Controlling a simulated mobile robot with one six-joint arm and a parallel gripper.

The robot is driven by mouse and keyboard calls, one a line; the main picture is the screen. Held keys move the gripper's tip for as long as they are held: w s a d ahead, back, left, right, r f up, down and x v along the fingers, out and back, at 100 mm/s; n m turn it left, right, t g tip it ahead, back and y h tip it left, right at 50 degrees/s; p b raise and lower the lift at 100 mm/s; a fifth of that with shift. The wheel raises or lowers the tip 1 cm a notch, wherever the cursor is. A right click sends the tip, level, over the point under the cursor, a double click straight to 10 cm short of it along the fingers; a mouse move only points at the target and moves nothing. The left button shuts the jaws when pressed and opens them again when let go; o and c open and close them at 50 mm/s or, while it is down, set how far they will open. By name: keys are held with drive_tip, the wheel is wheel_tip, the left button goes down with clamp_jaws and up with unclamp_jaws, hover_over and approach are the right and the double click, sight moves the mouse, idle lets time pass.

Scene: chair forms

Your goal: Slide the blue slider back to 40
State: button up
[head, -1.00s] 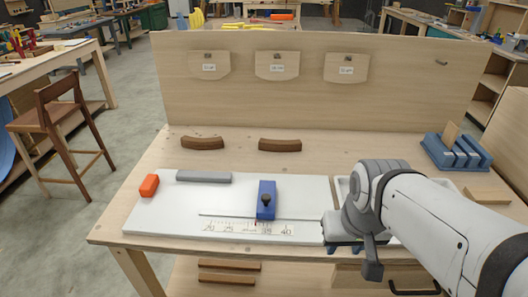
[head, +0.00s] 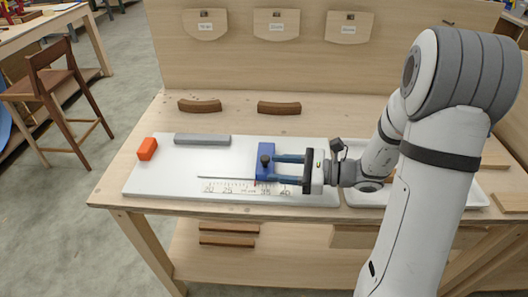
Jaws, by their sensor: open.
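The blue slider (head: 263,172) with a dark knob stands on the white board (head: 170,180) in the head view. A small red pointer at its lower left edge sits a little left of the 35 mark on the printed scale (head: 225,188). The 40 mark is farther right. My gripper (head: 278,168) comes in from the right with its two blue fingers apart, pointing left. The fingertips are at the slider's right side. I cannot tell whether they touch it or overlap it.
A grey bar (head: 202,140) and an orange block (head: 147,149) lie at the board's back left. Two curved brown pieces (head: 200,106) (head: 279,108) lie behind the board. A white tray (head: 478,199) is to the right, partly hidden by my arm.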

sight(258, 164)
drive_tip(key=shift+w+d+f+m+t, duration=0.2)
drive_tip(key=shift+w+d+m+t, duration=0.1)
drive_tip(key=shift+w+m+t, duration=0.25)
drive_tip(key=shift+w+d+f+m+t, duration=0.15)
drive_tip(key=shift+w+d+m+t, duration=0.15)
drive_tip(key=shift+w+m+t, duration=0.2)
drive_tip(key=shift+w+a, duration=0.1)
drive_tip(key=shift+w, duration=0.2)
drive_tip(key=x, duration=0.7)
drive_tip(key=shift+a+r+p, duration=0.15)
drive_tip(key=shift+a+p, duration=0.05)
drive_tip(key=shift+p, duration=0.15)
drive_tip(key=shift+c, duration=0.3)
clamp_jaws()
